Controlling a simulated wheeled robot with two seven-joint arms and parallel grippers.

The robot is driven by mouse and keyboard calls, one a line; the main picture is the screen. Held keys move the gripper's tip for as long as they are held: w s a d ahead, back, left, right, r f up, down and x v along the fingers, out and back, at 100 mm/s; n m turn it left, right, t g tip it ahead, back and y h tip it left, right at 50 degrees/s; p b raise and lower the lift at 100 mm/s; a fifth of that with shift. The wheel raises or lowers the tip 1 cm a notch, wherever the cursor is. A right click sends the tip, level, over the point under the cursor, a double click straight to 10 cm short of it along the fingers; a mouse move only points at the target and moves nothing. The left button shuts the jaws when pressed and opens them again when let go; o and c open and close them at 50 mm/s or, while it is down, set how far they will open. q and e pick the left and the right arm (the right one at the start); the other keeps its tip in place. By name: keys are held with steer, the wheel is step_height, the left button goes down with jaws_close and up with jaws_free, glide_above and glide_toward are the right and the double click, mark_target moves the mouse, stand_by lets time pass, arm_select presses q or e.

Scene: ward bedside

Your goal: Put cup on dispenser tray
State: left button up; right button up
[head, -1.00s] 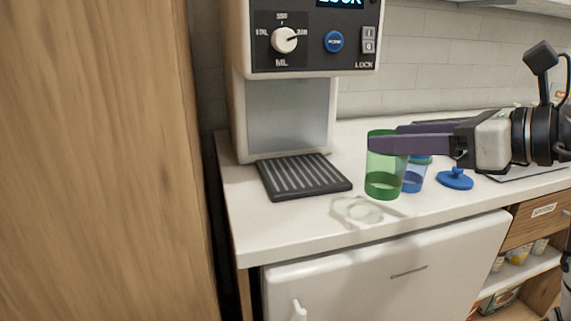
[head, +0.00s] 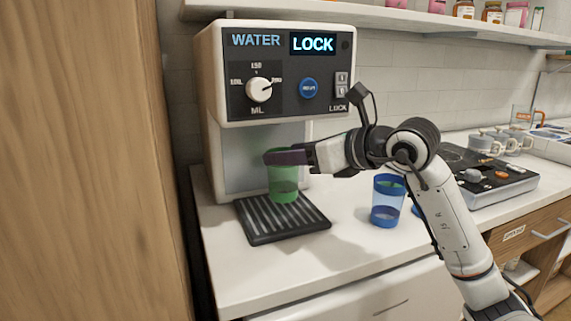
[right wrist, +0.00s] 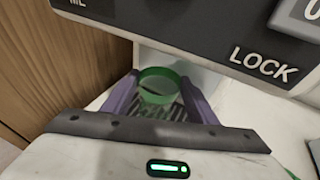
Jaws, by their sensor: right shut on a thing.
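The green translucent cup (head: 284,183) is upright at the black ribbed dispenser tray (head: 262,229), under the water dispenser (head: 277,75). My right gripper (head: 287,157) is shut on the cup near its rim. In the right wrist view the green cup (right wrist: 158,87) sits between the two purple fingers of my right gripper (right wrist: 158,92), with the tray's ribs (right wrist: 150,125) below it. Whether the cup's base touches the tray is hard to tell. My left gripper is not in view.
A blue translucent cup (head: 387,201) stands on the white counter (head: 335,240) right of the tray. A hotplate (head: 490,180) and several grey mugs (head: 490,143) are farther right. A wooden panel (head: 80,160) closes off the left side. A shelf (head: 400,18) hangs above.

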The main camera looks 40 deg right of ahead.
mark_target(296, 170)
steer(key=shift+w+a, duration=0.1)
steer(key=shift+w, duration=0.15)
steer(key=f, duration=0.1)
steer(key=w+f, duration=0.1)
steer(key=f, duration=0.1)
steer(key=shift+a, duration=0.1)
steer(key=shift+f, duration=0.25)
steer(key=shift+f+b, duration=0.2)
steer(key=shift+b, duration=0.2)
steer(key=o, duration=1.3)
steer(key=shift+o, duration=0.2)
steer(key=shift+s, duration=0.1)
